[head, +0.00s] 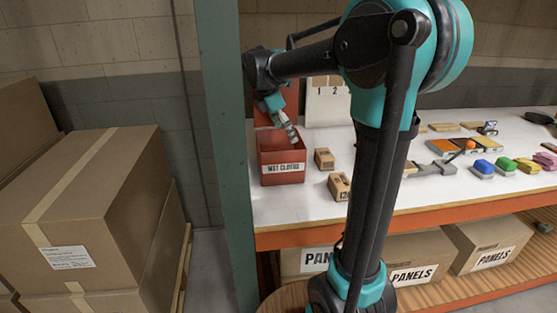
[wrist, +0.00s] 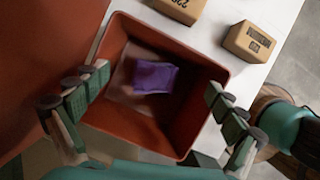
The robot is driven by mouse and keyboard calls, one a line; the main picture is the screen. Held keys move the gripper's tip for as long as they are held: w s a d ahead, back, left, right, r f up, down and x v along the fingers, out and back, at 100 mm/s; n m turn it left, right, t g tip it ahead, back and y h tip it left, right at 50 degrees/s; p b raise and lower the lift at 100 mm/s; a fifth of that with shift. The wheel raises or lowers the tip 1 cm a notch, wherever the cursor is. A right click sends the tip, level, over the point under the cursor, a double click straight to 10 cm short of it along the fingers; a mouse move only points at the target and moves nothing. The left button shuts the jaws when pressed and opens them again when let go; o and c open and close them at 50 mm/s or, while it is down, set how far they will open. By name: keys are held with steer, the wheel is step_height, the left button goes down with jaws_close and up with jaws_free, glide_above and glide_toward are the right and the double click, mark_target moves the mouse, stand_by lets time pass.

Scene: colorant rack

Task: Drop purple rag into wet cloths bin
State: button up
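The wet cloths bin (head: 283,180) is a red open box with a "WET CLOTHS" label, standing at the left end of the shelf top. In the wrist view its wall (wrist: 205,98) frames the inside from above. The purple rag (wrist: 154,77) lies inside the bin, seemingly on its floor, apart from my fingers. The rag is hidden in the head view. My gripper (wrist: 157,84) is open and empty, with its fingers spread wide above the bin. In the head view my gripper (head: 287,125) points down over the bin.
Two small cardboard boxes (head: 324,158) (head: 339,186) stand right of the bin. Coloured blocks (head: 483,167) and other items lie farther right on the white top (head: 420,190). A green post (head: 222,130) rises left of the bin. Large cartons (head: 95,200) are stacked at left.

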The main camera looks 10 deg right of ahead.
steer(key=v, duration=0.7)
steer(key=shift+r, duration=0.2)
